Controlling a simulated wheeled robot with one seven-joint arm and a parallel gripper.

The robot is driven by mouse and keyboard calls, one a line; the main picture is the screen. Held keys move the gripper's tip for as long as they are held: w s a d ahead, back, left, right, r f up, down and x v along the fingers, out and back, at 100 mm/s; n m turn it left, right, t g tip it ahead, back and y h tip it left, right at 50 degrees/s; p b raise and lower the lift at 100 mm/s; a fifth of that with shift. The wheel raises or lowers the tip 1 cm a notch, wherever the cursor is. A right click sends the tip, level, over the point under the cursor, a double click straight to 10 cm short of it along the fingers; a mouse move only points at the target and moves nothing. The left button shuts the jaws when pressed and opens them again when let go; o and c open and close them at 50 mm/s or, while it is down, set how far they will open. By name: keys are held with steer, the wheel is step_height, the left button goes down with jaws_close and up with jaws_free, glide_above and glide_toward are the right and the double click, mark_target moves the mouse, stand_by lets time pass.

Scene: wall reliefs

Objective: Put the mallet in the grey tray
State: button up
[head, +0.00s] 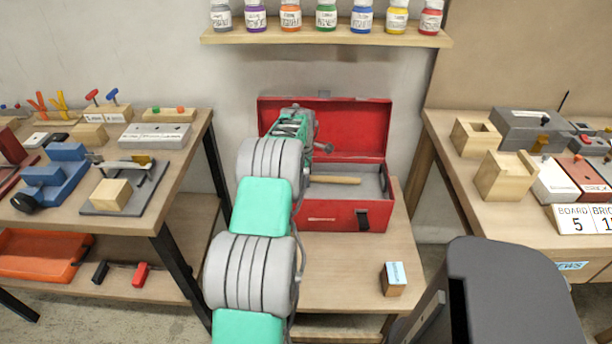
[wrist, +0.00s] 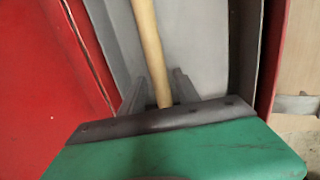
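A wooden handle (head: 335,180), likely the mallet's, lies in the open red toolbox (head: 322,218) on the middle table. Its head is hidden from view. In the wrist view the handle (wrist: 149,42) runs away from the camera over a grey surface. My gripper (wrist: 158,88) is open, with one finger on each side of the handle and gaps showing beside it. In the head view my arm covers the left part of the toolbox and the fingers are hidden. The toolbox has a grey inside (head: 362,182); I cannot tell whether this is the grey tray.
The toolbox's raised lid (head: 355,125) stands behind. A small wooden block with a blue top (head: 394,279) is on the table in front. Side tables hold wooden and metal pieces; an orange tray (head: 40,254) is on the lower left shelf. Paint jars (head: 326,18) line the wall shelf.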

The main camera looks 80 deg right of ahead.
steer(key=shift+o, duration=0.3)
steer(key=shift+r, duration=0.25)
steer(key=v, duration=1.2)
steer(key=w+a+r+t, duration=0.1)
steer(key=w+a+r, duration=0.2)
steer(key=w+a, duration=1.1)
steer(key=w+a+r+t, duration=0.1)
steer(key=w+a+r, duration=0.2)
steer(key=w+a, duration=1.1)
steer(key=s+a+m+y, duration=0.1)
steer(key=s+a, duration=0.1)
steer(key=a, duration=1.5)
steer(key=s+a+f, duration=0.2)
steer(key=s+a, duration=0.2)
steer(key=a, duration=0.5)
steer(key=s+a+f+m+y, duration=0.1)
steer(key=s+a+f, duration=0.2)
steer(key=a, duration=0.5)
steer(key=shift+s+a+f+y, duration=0.25)
steer(key=shift+s+a+y, duration=0.1)
steer(key=shift+s, duration=0.3)
